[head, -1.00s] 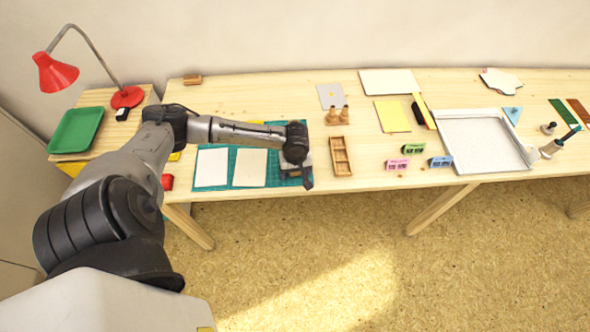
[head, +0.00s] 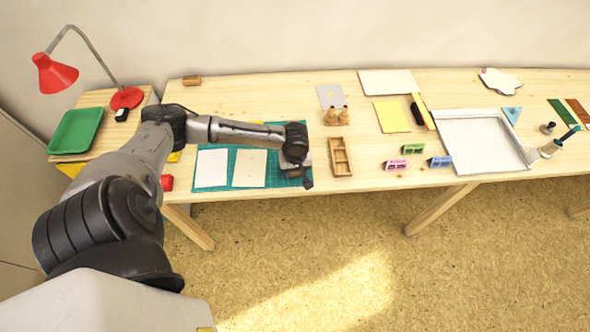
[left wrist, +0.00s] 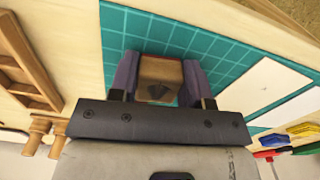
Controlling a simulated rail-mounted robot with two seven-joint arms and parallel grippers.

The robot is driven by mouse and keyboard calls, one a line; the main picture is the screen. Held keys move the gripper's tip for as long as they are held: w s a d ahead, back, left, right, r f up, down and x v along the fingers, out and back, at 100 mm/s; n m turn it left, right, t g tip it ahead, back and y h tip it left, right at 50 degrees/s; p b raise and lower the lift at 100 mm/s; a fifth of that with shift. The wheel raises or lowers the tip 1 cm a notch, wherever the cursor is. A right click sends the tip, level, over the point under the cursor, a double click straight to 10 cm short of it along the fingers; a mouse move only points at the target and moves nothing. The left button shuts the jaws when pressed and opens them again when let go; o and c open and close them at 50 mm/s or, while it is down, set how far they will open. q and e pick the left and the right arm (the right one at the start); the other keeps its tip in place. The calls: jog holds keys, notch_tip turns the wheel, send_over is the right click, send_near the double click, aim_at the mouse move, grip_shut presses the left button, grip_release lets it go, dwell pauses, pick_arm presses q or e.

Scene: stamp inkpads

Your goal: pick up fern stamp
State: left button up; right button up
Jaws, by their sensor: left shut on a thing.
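The fern stamp, a wooden block (left wrist: 160,72) with a dark leaf-like mark on its face, is between the two fingers of my left gripper (left wrist: 158,78) in the left wrist view. The fingers touch its sides and are shut on it. In the head view my left gripper (head: 297,172) is over the right end of the green cutting mat (head: 225,187), and the wrist hides most of the block there. I cannot tell whether the block still touches the mat. My right gripper is not in view.
Two white cards (head: 212,168) lie on the mat. An empty wooden compartment tray (head: 341,157) stands to its right, with two wooden-handled stamps (head: 337,116) behind it. Pink, green and blue blocks (head: 440,161) sit farther right near the front edge.

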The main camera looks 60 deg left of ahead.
pick_arm(q)
notch_tip(320, 180, up, 4)
jog(key=shift+w+d+r+p, duration=0.1)
jog(key=shift+r+p, duration=0.15)
jog(key=shift+p, duration=0.6)
jog(key=w+d+r+p, duration=0.1)
jog(key=w+d+r, duration=0.1)
jog(key=d, duration=0.3)
jog(key=w+d+r+p, duration=0.1)
jog(key=w+d+r, duration=0.1)
jog(key=d+r, duration=0.2)
jog(key=shift+d+r, duration=0.15)
jog(key=shift+d, duration=0.7)
